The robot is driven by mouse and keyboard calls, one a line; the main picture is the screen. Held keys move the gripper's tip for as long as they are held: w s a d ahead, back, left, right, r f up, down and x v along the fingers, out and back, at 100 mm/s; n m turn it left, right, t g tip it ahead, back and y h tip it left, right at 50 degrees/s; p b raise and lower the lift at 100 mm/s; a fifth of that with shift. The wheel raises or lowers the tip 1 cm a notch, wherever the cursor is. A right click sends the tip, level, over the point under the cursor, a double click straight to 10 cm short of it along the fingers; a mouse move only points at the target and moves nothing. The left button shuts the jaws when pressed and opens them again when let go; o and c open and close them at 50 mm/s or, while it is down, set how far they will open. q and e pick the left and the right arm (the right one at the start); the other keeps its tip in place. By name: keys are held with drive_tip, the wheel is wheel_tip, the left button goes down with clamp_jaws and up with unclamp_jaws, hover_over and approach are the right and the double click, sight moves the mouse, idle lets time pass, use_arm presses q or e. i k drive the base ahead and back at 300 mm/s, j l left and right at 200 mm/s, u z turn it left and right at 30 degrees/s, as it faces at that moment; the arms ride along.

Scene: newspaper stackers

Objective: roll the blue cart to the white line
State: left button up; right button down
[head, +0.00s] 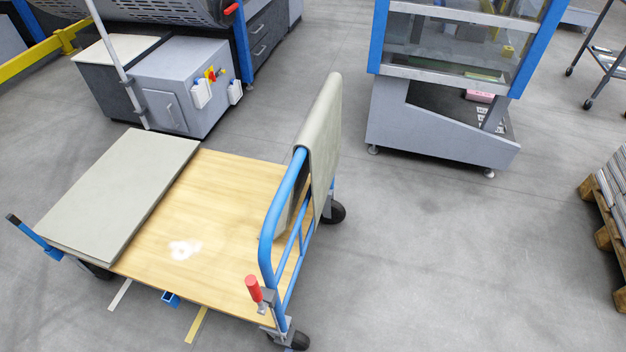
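The blue cart (225,230) is a platform cart with a wooden deck and a blue tubular push handle (272,225) at its right end. A grey-beige cloth or sheet (325,135) hangs over the handle. A flat grey-beige board (120,190) lies on the deck's left part. A red-gripped lever (254,289) stands at the handle's near foot. A short white line (120,294) shows on the floor at the cart's near side, partly hidden by the deck. Neither of my grippers is in view.
A yellow strip (196,325) lies right of the white line. A grey cabinet (185,85) stands behind the cart, a blue-framed machine (440,130) at the back right. A loaded wooden pallet (603,238) is at the right edge. The floor right of the cart is clear.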

sight(177, 217)
drive_tip(key=u, duration=1.4)
drive_tip(key=j+z, duration=0.2)
